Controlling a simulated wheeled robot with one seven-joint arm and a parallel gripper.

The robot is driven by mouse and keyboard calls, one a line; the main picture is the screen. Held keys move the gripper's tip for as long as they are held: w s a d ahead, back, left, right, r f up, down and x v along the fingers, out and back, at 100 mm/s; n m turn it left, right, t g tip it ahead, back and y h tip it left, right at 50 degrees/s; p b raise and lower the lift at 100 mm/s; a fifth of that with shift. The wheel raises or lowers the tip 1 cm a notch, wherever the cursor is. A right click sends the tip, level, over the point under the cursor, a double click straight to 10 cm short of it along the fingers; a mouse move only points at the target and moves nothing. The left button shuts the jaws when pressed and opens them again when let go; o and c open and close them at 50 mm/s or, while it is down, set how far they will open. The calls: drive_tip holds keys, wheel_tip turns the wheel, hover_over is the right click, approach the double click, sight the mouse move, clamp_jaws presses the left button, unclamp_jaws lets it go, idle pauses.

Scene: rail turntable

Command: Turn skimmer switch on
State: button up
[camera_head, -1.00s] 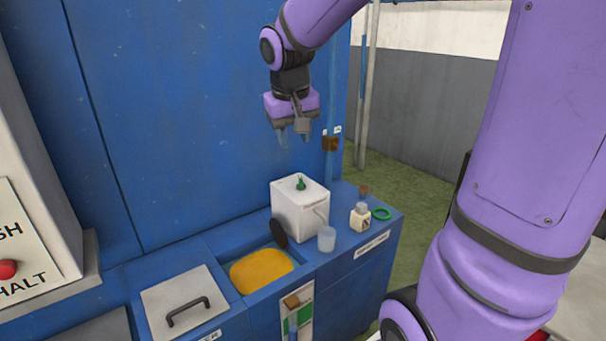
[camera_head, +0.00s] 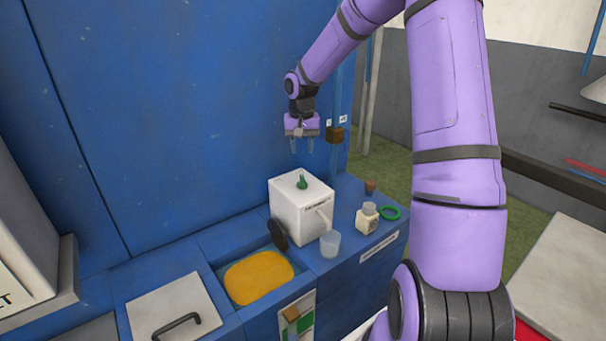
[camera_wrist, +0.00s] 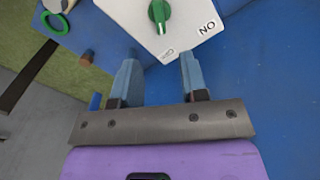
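The skimmer switch appears to be the green knob (camera_head: 302,181) on top of the white box (camera_head: 290,215) on the blue counter. In the wrist view the green knob (camera_wrist: 159,12) is on the box's white top (camera_wrist: 185,32), near the top edge. An ON label and a second, smaller label lie beside it. My gripper (camera_head: 302,146) is above and slightly behind the box, pointing down. In the wrist view its two blue fingers (camera_wrist: 158,66) are apart, with nothing between them, and do not touch the knob.
A clear cup (camera_head: 330,243), a small white bottle (camera_head: 367,218) and a green ring (camera_head: 390,212) stand right of the box. A basin with yellow-orange contents (camera_head: 258,277) is in front.

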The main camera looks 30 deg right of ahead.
sight(302, 177)
wheel_tip(302, 177, down, 11)
drive_tip(key=shift+r, duration=0.2)
idle(0.3)
clamp_jaws()
